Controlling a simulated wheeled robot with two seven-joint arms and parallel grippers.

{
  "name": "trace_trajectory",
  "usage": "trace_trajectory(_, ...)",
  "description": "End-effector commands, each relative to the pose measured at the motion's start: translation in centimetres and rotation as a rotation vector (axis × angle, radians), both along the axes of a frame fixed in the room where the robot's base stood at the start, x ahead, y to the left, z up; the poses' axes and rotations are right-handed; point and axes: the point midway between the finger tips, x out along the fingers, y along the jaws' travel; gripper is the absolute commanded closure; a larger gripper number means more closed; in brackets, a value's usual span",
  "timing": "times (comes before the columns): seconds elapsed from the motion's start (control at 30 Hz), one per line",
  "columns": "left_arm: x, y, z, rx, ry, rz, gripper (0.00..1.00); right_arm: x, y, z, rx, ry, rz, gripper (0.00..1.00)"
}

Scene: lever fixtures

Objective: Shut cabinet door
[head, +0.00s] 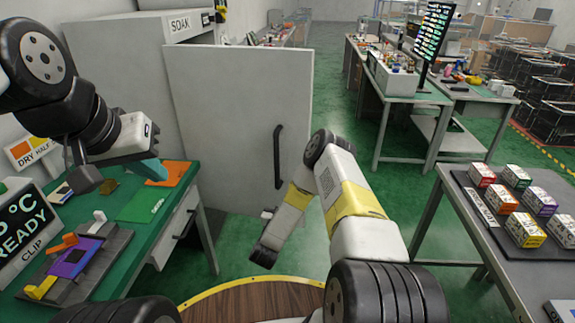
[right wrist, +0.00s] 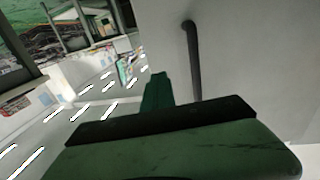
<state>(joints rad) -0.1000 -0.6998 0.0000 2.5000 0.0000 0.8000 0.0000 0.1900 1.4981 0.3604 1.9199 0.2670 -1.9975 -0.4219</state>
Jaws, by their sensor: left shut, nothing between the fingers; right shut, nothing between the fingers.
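The cabinet (head: 140,42) labelled SOAK stands at the back left in the head view. Its large pale grey door (head: 240,110) is swung open and reaches out to the right. A dark vertical bar handle (head: 278,155) is near the door's right edge; it also shows in the right wrist view (right wrist: 194,60). My right gripper (right wrist: 158,88) is shut and empty, its green fingers pointing toward the door beside the handle, with no contact visible. In the head view my right arm bends down in front of the door. My left gripper (head: 152,170) is shut and empty above the green bench.
The green bench (head: 185,185) at left carries a purple and yellow fixture (head: 75,260) and a readout box (head: 22,235). A grey table (head: 450,205) at right holds several small boxes. Green floor is open between the door and the right table.

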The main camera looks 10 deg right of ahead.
Motion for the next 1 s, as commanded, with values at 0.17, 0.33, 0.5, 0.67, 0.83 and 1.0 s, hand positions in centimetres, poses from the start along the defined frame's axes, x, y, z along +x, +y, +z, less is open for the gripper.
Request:
trace_trajectory(0.17, 0.0, 0.0, 0.0, 0.000, 0.000, 0.000, 1.00, 1.0, -0.7, -0.2, 0.004, 0.000, -0.007, 1.00)
trace_trajectory(0.33, 0.0, 0.0, 0.0, 0.000, 0.000, 0.000, 1.00, 3.7, -2.1, 0.1, -0.001, -0.006, -0.007, 1.00)
trace_trajectory(0.5, 0.0, 0.0, 0.0, 0.000, 0.000, 0.000, 1.00, 7.1, -3.7, 0.1, -0.001, -0.005, -0.006, 1.00)
trace_trajectory(0.67, 0.0, 0.0, 0.0, 0.000, 0.000, 0.000, 1.00, 9.8, -5.0, 0.1, 0.000, -0.004, -0.005, 1.00)
trace_trajectory(0.83, 0.0, 0.0, 0.0, 0.000, 0.000, 0.000, 1.00, 11.7, -5.8, 0.0, 0.000, -0.003, -0.002, 1.00)
trace_trajectory(1.0, 0.0, 0.0, 0.0, 0.000, 0.000, 0.000, 1.00, 12.4, -6.1, 0.0, 0.000, -0.002, -0.002, 1.00)
